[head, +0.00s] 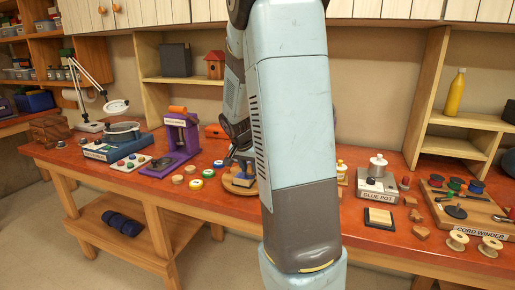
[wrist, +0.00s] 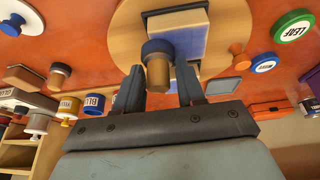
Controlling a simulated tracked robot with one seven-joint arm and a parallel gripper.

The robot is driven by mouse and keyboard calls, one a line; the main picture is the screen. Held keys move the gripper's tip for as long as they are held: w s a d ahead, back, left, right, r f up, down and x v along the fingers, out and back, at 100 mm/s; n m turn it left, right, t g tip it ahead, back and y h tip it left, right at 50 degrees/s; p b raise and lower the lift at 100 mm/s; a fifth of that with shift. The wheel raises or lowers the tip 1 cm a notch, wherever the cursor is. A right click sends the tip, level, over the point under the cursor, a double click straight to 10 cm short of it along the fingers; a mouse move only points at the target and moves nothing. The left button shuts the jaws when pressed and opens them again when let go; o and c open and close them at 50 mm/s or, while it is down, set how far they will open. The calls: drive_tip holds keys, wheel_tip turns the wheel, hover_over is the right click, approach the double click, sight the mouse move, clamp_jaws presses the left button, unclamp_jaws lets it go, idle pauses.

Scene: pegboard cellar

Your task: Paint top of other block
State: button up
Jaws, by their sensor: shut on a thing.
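My gripper (wrist: 160,88) is shut on a dauber (wrist: 158,72) with a wooden handle and a dark blue end, seen in the wrist view. The dark end points away from the jaws, toward the round wooden turntable (wrist: 130,38). A block (wrist: 190,44) on the turntable shows a bluish face and a pale wood face (wrist: 178,19). The dauber overlaps the block in the picture; I cannot tell whether they touch. In the head view my gripper (head: 242,158) is over the turntable (head: 238,188), and my arm hides much of that area.
Near the turntable are a LEAF pot (wrist: 292,27), another lidded pot (wrist: 265,63), a BLUE pot (wrist: 95,103) and an orange peg (wrist: 237,50). The bench also holds a purple press (head: 182,140), a glue pot (head: 377,187) and a cord winder board (head: 470,212).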

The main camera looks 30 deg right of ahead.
drive_tip(key=shift+s+d+r, duration=0.1)
drive_tip(key=shift+s+d, duration=0.3)
drive_tip(key=shift+s, duration=0.2)
drive_tip(key=shift+r, duration=3.9)
